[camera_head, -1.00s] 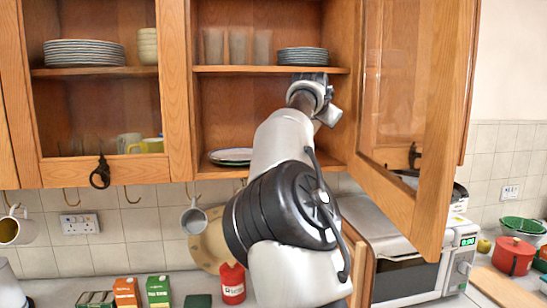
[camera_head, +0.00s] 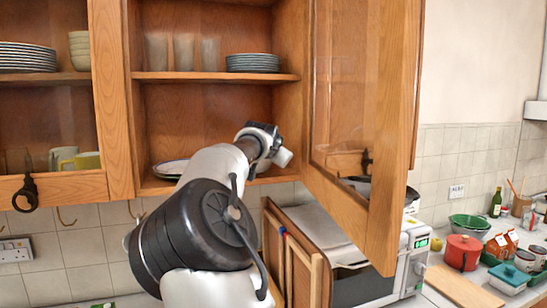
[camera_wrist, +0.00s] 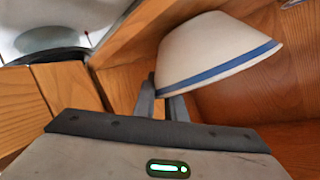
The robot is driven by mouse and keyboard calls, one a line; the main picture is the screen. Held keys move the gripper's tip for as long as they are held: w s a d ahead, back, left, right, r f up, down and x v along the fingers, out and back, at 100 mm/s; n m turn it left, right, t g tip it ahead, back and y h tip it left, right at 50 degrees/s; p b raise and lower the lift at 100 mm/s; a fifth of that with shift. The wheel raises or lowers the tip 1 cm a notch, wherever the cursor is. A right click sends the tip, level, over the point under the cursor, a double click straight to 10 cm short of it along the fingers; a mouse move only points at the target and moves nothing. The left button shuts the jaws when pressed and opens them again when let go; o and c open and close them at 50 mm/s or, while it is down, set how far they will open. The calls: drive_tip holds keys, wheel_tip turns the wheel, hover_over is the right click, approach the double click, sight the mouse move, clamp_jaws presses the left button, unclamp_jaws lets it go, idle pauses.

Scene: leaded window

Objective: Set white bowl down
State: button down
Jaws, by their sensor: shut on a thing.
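The white bowl (camera_wrist: 212,48) has a blue band near its rim and fills the upper middle of the wrist view. My gripper (camera_wrist: 163,98) is shut on it; the fingers meet its lower left side in that view. In the head view my gripper's body (camera_head: 262,134) is inside the open cupboard, at the lower compartment's right side. The fingertips and the bowl are hidden there by my arm. I cannot tell whether the bowl touches the shelf.
Above is a wooden shelf (camera_head: 215,76) with glasses (camera_head: 183,52) and stacked plates (camera_head: 252,62). A plate (camera_head: 170,168) lies at the compartment's left. The open glazed door (camera_head: 370,110) stands close on the right, above the microwave (camera_head: 385,285).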

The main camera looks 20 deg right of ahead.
drive_tip(key=shift+d+f, duration=0.1)
drive_tip(key=shift+f, duration=0.15)
drive_tip(key=c, duration=1.8)
unclamp_jaws()
drive_tip(key=shift+f, duration=0.1)
drive_tip(key=shift+s, duration=0.1)
drive_tip(key=b+v, duration=0.2)
drive_tip(key=v, duration=1)
drive_tip(key=shift+b, duration=0.3)
